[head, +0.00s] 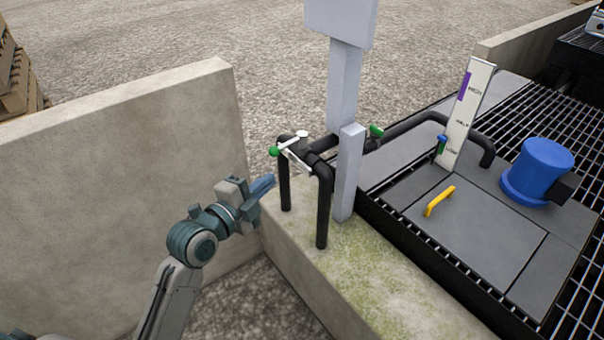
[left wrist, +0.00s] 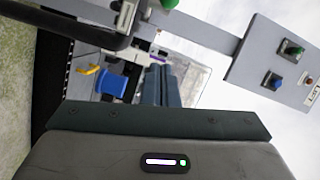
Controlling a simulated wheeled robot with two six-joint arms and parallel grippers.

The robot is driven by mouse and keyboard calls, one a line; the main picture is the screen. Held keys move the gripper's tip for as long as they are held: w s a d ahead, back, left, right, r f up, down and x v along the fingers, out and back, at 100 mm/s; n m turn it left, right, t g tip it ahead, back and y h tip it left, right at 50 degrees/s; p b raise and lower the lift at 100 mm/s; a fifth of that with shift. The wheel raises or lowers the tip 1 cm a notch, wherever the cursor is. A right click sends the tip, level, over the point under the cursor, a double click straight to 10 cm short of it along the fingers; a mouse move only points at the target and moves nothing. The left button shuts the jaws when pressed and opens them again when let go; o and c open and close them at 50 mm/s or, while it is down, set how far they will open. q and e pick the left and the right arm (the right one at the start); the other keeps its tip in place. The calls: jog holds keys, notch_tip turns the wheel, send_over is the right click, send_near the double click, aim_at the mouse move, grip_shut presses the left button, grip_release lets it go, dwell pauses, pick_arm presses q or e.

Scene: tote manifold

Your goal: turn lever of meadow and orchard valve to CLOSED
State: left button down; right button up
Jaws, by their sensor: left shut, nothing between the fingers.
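A black pipe manifold (head: 323,175) stands on the mossy concrete ledge. A lever with a green knob (head: 274,151) sits on its near-left end, beside white plates. A second green knob (head: 376,130) shows behind the grey post. I cannot read which valve is meadow or orchard, or the lever positions. My left gripper (head: 264,185) is shut and empty, left of the near pipe and below the near green knob, apart from both as far as I can see. Its closed fingers (left wrist: 160,85) show in the left wrist view, with a green knob (left wrist: 168,4) at the top edge. My right gripper is out of view.
A grey post (head: 348,170) rises beside the manifold. A concrete wall (head: 130,190) stands left. On the right are dark grating and panels with a yellow handle (head: 439,201), a blue motor-like housing (head: 543,165) and a white gauge board (head: 468,115). A button box (left wrist: 280,65) shows in the wrist view.

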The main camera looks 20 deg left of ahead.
aim_at(289, 144)
pick_arm(q)
jog(key=w+f, duration=0.1)
jog(key=w, duration=1)
jog(key=shift+w+m, duration=0.2)
jog(key=shift+m, duration=0.1)
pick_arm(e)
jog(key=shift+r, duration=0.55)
pick_arm(q)
jog(key=shift+f, duration=0.1)
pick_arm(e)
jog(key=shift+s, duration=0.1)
